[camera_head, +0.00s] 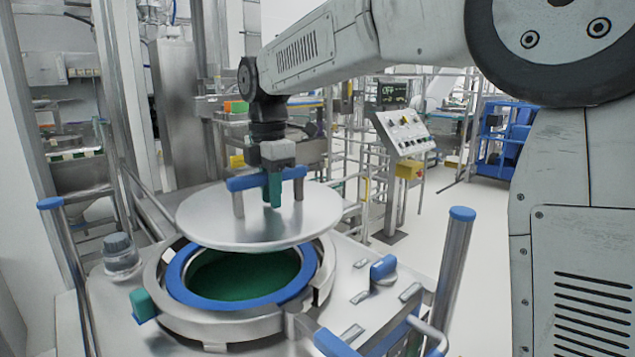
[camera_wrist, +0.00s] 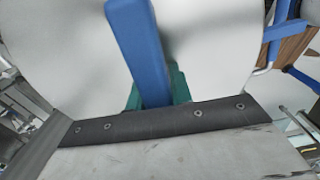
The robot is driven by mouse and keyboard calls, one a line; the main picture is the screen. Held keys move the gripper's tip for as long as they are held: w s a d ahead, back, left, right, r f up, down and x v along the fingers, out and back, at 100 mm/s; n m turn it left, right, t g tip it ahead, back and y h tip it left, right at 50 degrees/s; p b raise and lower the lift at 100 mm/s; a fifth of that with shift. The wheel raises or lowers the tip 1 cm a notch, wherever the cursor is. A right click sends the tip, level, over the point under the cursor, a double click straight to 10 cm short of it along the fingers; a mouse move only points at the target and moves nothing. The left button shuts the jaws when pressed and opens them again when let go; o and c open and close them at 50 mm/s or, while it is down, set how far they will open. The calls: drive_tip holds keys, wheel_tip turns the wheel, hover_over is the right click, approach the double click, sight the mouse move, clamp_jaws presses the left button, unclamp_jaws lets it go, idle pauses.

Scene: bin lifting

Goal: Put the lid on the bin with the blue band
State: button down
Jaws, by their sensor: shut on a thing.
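My gripper (camera_head: 272,187) is shut on the blue handle bar (camera_head: 245,182) of a round grey metal lid (camera_head: 215,212). The lid hangs roughly level above the bin, overlapping its far rim in the head view. The bin's blue band (camera_head: 192,291) circles an opening with a green inside (camera_head: 236,285). Its near part is uncovered in the picture; the far part is hidden behind the lid. In the wrist view the blue handle (camera_wrist: 140,45) crosses the pale lid (camera_wrist: 70,55), with green finger parts (camera_wrist: 179,85) beside it.
The bin sits in a metal ring on a grey station top (camera_head: 120,300). A green block (camera_head: 143,305), a capped cylinder (camera_head: 120,253) and a blue knob (camera_head: 383,268) stand around it. Blue-capped posts (camera_head: 457,255) rise on both sides. A control panel (camera_head: 405,132) stands behind at right.

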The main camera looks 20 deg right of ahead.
sight(247, 209)
drive_tip(key=shift+n, duration=0.5)
drive_tip(key=a, duration=0.3)
drive_tip(key=w+a, duration=0.1)
drive_tip(key=shift+a+f, duration=0.35)
drive_tip(key=shift+a, duration=0.05)
wheel_tip(247, 209, down, 11)
drive_tip(key=shift+r, duration=0.2)
idle(0.3)
drive_tip(key=shift+s+f, duration=0.2)
drive_tip(key=shift+f, duration=0.6)
idle(1.4)
idle(0.4)
drive_tip(key=c, duration=1.3)
unclamp_jaws()
drive_tip(key=shift+o, duration=0.2)
drive_tip(key=shift+f, duration=0.1)
